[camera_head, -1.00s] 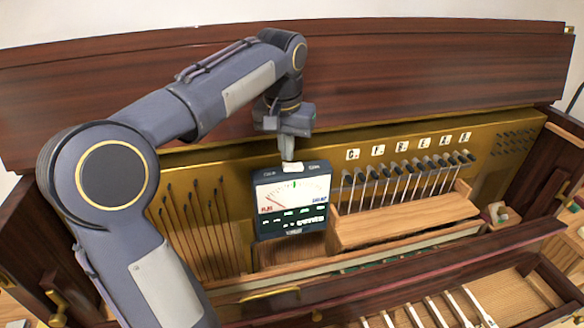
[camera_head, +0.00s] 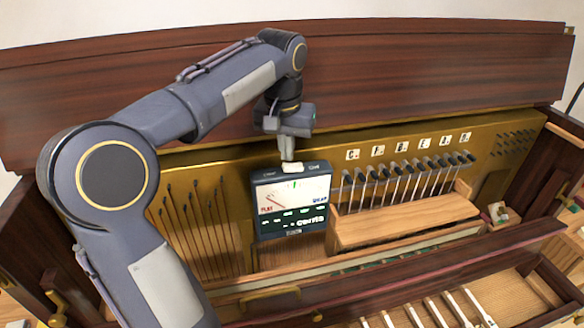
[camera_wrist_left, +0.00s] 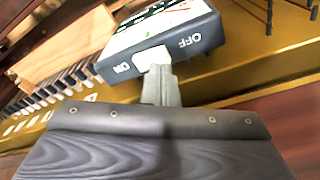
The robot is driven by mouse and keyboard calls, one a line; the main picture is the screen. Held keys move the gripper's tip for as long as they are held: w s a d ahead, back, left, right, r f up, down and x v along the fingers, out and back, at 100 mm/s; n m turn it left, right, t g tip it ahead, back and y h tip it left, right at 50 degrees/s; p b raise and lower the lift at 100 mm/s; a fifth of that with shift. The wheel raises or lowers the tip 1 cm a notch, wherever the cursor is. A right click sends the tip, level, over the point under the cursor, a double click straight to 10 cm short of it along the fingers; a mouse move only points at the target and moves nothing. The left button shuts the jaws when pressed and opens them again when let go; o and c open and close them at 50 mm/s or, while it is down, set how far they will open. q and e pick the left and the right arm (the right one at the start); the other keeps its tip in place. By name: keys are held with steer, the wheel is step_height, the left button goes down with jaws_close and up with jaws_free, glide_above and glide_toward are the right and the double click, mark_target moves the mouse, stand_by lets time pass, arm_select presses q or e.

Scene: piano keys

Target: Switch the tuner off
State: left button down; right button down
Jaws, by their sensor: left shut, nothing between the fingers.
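The tuner (camera_head: 292,203) is a dark box with a pale dial and a lit lower readout, standing against the gold panel. Its needle leans to the left side of the dial. A white switch (camera_head: 292,167) sits on its top edge between two labels. In the left wrist view the switch (camera_wrist_left: 153,58) is between an OFF label (camera_wrist_left: 188,41) on the right and an ON label (camera_wrist_left: 122,68) on the left. My left gripper (camera_head: 287,156) is shut and empty, its fingertips (camera_wrist_left: 158,72) right at the switch; whether they touch is unclear. My right gripper is out of view.
A row of dark-tipped rods (camera_head: 408,180) stands above a wooden block (camera_head: 405,220) right of the tuner. Thin dark rods (camera_head: 195,230) stand to its left. A wooden lid (camera_head: 420,75) rises behind. White keys (camera_head: 440,310) lie in front.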

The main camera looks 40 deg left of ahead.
mark_target(287, 166)
arm_select(q)
steer(key=shift+f+b, duration=0.65)
steer(key=shift+f, duration=0.25)
stand_by(0.8)
steer(key=shift+r, duration=0.15)
step_height(287, 166, up, 7)
steer(key=p, duration=0.7)
stand_by(0.4)
steer(key=shift+s+f, duration=0.1)
steer(key=shift+f, duration=0.1)
steer(key=s+d+f+m+t+h+b, duration=0.2)
steer(key=s+d+f+t+h+b, duration=0.2)
steer(key=s+d+f, duration=1.1)
steer(key=s+f, duration=0.2)
steer(key=s, duration=0.2)
steer(key=shift+d+m, duration=0.2)
steer(key=shift+m, duration=0.1)
